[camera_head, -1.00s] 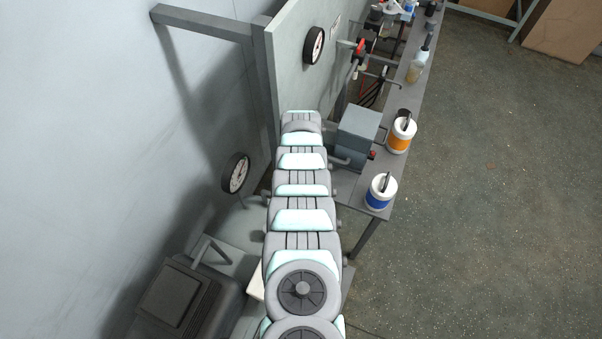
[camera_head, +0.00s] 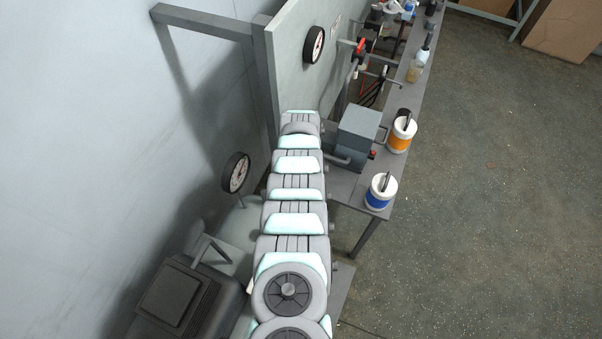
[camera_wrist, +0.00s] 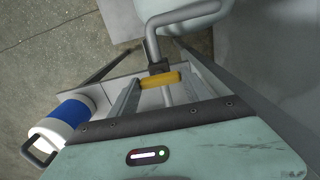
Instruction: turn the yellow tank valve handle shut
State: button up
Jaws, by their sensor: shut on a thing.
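The yellow valve handle (camera_wrist: 158,80) shows in the wrist view as a short bar on a dark fitting, below a bent grey pipe (camera_wrist: 152,22). My gripper (camera_wrist: 158,88) has one metal finger at each side of the handle and is shut on it. The exact contact of the fingertips is hard to make out. In the head view my arm covers the gripper and the handle, so both are hidden there.
A blue and white container (camera_head: 381,191) and an orange and white one (camera_head: 402,133) stand on the narrow bench. A grey box (camera_head: 358,134) is beside them. Gauges (camera_head: 235,173) are at the panel and below it. The floor to the right is clear.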

jog(key=o, duration=1.4)
jog(key=shift+c, duration=0.2)
jog(key=shift+r, duration=0.1)
notch_tip(320, 180, up, 3)
jog(key=p, duration=0.3)
jog(key=shift+r, duration=0.2)
jog(key=shift+w+r, duration=0.1)
jog(key=shift+r, duration=3.55)
